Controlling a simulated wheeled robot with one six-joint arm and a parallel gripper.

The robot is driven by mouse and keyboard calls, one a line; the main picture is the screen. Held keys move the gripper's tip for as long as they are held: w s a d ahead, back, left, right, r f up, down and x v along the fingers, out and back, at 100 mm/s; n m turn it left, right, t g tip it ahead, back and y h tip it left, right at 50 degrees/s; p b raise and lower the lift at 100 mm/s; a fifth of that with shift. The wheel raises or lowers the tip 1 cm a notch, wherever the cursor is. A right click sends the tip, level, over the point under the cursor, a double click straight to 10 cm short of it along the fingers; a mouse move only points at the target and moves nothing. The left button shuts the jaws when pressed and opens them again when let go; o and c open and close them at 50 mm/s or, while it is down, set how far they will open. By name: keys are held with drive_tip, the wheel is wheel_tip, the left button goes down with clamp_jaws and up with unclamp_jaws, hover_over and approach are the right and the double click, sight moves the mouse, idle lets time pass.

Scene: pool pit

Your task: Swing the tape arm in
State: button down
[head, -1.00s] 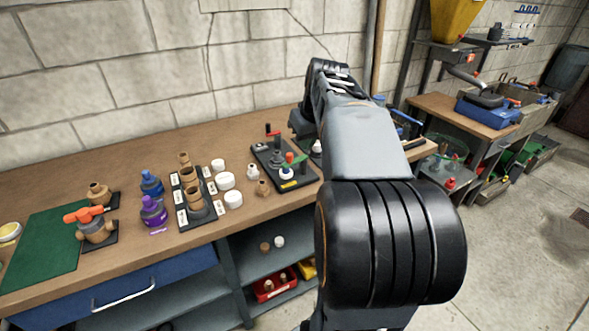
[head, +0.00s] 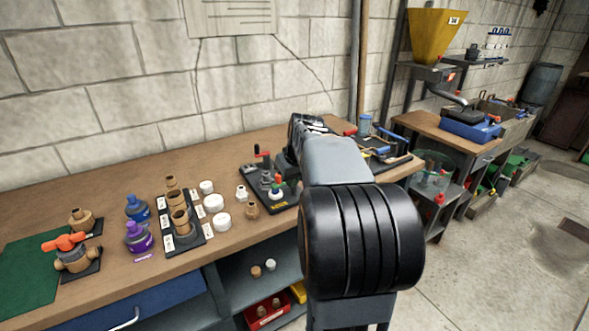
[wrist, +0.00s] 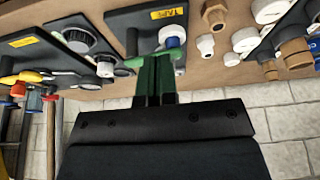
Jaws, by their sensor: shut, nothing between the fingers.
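The tape station is a black plate (head: 284,202) with a yellow label on the bench in the head view. It carries a red-handled post, a green part (head: 277,182) and a white-and-blue piece. In the wrist view, its plate (wrist: 130,18) is at the top, with the green arm (wrist: 172,52) beside the white-and-blue piece (wrist: 171,36). My gripper (wrist: 157,58) is shut and empty, its fingertips close to the green arm. I cannot tell whether they touch. In the head view my arm's links hide the fingertips.
Brown fittings in a black rack (head: 190,237), white caps (head: 214,203) and purple (head: 139,238) and blue bottles stand left of the station. Open floor is at the right.

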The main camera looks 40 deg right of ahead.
sight(281, 185)
drive_tip(key=shift+w+d+f+p, duration=0.1)
drive_tip(key=shift+w+f, duration=0.2)
drive_tip(key=shift+w, duration=0.45)
drive_tip(key=shift+w+d+f+p, duration=0.15)
drive_tip(key=shift+w+f, duration=0.1)
drive_tip(key=shift+w, duration=0.55)
drive_tip(key=shift+w+d+f+p, duration=0.1)
drive_tip(key=shift+w+f, duration=0.2)
drive_tip(key=shift+w, duration=0.45)
